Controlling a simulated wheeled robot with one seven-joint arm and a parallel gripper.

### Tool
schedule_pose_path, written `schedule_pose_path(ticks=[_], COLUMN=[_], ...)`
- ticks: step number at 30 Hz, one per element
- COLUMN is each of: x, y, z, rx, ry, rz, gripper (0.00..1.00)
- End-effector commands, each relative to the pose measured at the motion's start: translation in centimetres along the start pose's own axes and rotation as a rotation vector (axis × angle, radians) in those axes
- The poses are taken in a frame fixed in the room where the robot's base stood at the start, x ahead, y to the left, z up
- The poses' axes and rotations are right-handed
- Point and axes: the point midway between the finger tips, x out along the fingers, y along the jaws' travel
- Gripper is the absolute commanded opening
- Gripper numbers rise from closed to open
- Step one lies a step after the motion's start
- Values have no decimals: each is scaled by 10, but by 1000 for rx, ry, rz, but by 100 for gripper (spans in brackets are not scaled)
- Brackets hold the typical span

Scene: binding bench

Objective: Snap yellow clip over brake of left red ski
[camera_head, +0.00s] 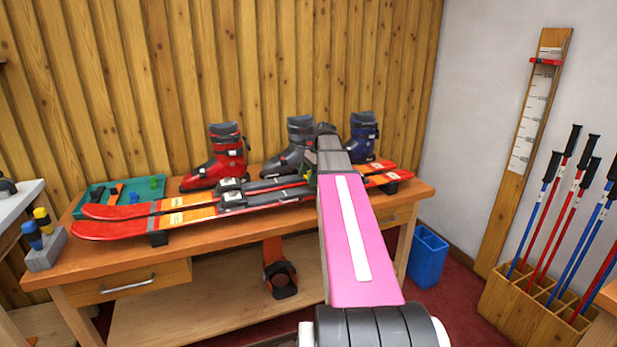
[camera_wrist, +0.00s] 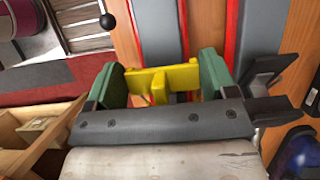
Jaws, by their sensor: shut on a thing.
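My gripper (camera_wrist: 163,78) is shut on the yellow clip (camera_wrist: 180,77), which sits between its two green fingers in the wrist view. Two red and orange skis lie side by side on the bench: a nearer one (camera_head: 112,229) and a farther one (camera_head: 105,211), with dark bindings near their middles. In the wrist view, dark grey ski surfaces with red edges (camera_wrist: 160,30) show beyond the clip. I cannot clearly make out the brake, or whether the clip touches a ski.
A red boot (camera_head: 222,160), a grey boot (camera_head: 297,145) and a blue boot (camera_head: 363,137) stand behind the skis on the wooden bench (camera_head: 75,262). A green tray (camera_head: 90,200) holds small parts at the left. A blue bin (camera_head: 428,258) stands on the floor.

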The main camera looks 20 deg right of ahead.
Motion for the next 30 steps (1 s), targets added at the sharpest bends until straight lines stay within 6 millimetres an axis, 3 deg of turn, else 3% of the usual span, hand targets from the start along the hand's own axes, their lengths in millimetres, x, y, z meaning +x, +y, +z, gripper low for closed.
schedule_pose_path(ticks=[30], x=[14], y=[0], z=[-6], rx=[0], ry=[0], rz=[0], gripper=[52])
